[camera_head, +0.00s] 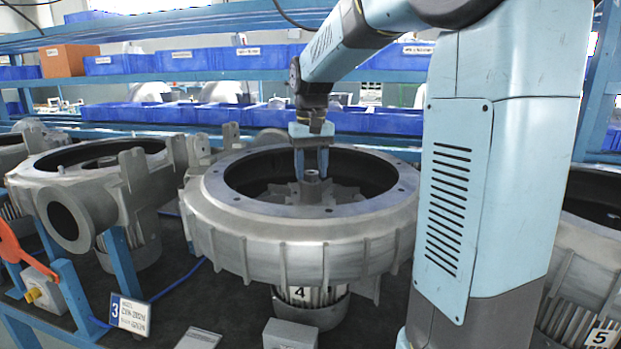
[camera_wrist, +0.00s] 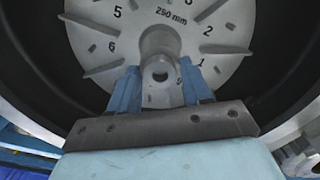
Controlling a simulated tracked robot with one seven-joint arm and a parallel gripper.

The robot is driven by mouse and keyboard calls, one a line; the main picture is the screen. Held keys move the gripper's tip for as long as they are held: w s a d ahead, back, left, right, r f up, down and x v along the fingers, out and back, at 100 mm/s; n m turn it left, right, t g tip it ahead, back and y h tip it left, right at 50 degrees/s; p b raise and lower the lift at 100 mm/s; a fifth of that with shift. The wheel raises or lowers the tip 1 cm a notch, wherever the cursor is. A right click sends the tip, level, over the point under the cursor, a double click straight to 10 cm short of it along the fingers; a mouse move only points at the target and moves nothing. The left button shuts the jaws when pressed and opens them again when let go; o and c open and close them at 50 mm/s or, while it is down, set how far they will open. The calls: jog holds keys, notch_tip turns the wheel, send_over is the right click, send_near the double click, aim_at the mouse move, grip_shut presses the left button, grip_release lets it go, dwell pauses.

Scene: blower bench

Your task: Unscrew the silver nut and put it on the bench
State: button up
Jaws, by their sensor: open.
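The grey blower housing (camera_head: 300,235) marked 4 stands open-topped on the bench in the head view. Inside it is a finned grey impeller; the wrist view shows its disc (camera_wrist: 222,38) with numbers and "290 mm". A round grey hub (camera_wrist: 160,42) with a dark hole in its end rises from the middle. The silver nut cannot be told apart from this hub end (camera_head: 312,174). My gripper (camera_head: 312,177) reaches down into the housing, open, with one blue finger on each side of the hub end. Whether the fingers touch it cannot be told.
Another open blower housing (camera_head: 95,175) stands at the left, with an orange handle (camera_head: 12,245) near it. A housing marked 5 is partly hidden at the right. Shelves with blue bins (camera_head: 185,60) run behind. Dark bench surface (camera_head: 185,300) shows between the housings.

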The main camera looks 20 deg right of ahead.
jog(key=m, duration=0.6)
jog(key=c, duration=0.8)
jog(key=n, duration=0.3)
jog(key=shift+r, duration=0.8)
dwell(0.7)
jog(key=shift+r, duration=1.25)
